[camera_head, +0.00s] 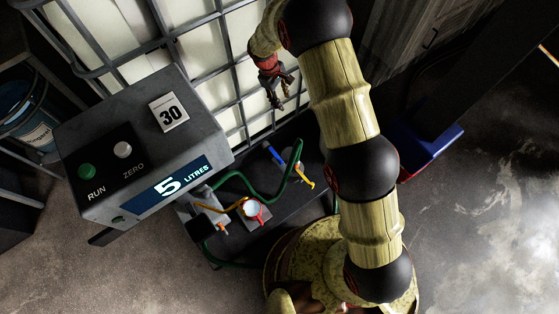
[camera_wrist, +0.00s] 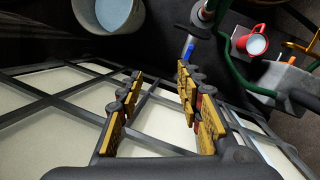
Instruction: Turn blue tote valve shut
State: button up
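A blue valve handle (camera_head: 272,153) shows low at the front of the caged white tote (camera_head: 215,45) in the head view. It also shows in the wrist view (camera_wrist: 188,47), just beyond the tip of my right finger in the picture. My gripper (camera_head: 279,96) is in front of the tote cage, above and apart from the handle. In the wrist view my gripper (camera_wrist: 160,77) has its two yellow-padded fingers spread, with nothing between them. The valve body behind the handle is dark and hard to make out.
A control box (camera_head: 150,145) reading 5 litres stands at left. A green hose (camera_head: 235,180), a yellow handle (camera_head: 304,178) and a red cup (camera_head: 254,209) are near the valve on a dark stand. A bucket (camera_wrist: 108,12) shows in the wrist view.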

notch_tip(320, 180, down, 16)
jog(key=s+a+f+n+b, duration=0.1)
jog(key=a+n+b, duration=0.1)
jog(key=a, duration=0.1)
jog(key=n+g+h+b, duration=0.1)
jog(key=n+b, duration=0.1)
jog(key=n, duration=0.1)
send_near(280, 160)
jog(key=f, duration=0.2)
jog(key=shift+d+b+x, duration=0.15)
jog(key=shift+b+x, duration=0.55)
jog(key=shift+x, duration=1.15)
jog(key=shift+d+b+x, duration=0.1)
jog(key=shift+b+x, duration=0.55)
jog(key=shift+x, duration=1.2)
jog(key=shift+w+r, duration=0.1)
jog(key=shift+h, duration=0.3)
jog(key=c, duration=0.3)
grip_shut()
